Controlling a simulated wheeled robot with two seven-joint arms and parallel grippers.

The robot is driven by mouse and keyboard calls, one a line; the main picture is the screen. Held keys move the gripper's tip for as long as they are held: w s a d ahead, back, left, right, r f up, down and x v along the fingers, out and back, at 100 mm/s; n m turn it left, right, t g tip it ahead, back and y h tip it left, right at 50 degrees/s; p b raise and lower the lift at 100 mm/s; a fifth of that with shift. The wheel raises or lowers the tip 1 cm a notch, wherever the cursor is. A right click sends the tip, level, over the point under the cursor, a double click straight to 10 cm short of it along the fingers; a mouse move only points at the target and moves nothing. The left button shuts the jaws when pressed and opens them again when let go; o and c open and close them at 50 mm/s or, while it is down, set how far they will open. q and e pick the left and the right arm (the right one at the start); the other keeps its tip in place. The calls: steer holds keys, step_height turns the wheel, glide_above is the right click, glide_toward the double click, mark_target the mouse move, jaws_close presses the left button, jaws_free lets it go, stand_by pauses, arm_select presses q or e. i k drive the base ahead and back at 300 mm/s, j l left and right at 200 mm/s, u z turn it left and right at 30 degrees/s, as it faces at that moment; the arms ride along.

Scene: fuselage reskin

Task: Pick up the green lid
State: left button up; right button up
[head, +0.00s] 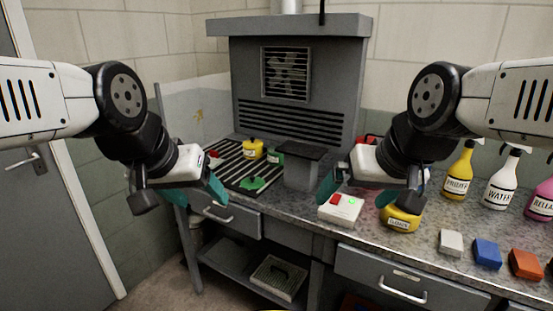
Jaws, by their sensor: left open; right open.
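A flat green piece (253,184), which looks like the green lid, lies on the dark slatted grate at the left end of the bench. A small green container (276,156) stands further back, partly hidden by a grey block. My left gripper (178,198) is open and empty, in front and to the left of the grate, apart from the lid. My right gripper (368,200) is open and empty above the bench, to the right of the lid, near a white button box and a yellow tub.
A yellow pot (253,149) stands on the grate (222,160). A grey block (301,174) stands beside it. The white button box (340,209), yellow tub (401,219), spray bottles (458,172) and coloured blocks (487,253) occupy the right side. A vented hood (300,90) rises behind.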

mark_target(251, 182)
steer(key=i+l, duration=0.15)
steer(key=i, duration=0.25)
steer(key=i+l+u, duration=0.1)
steer(key=i, duration=0.3)
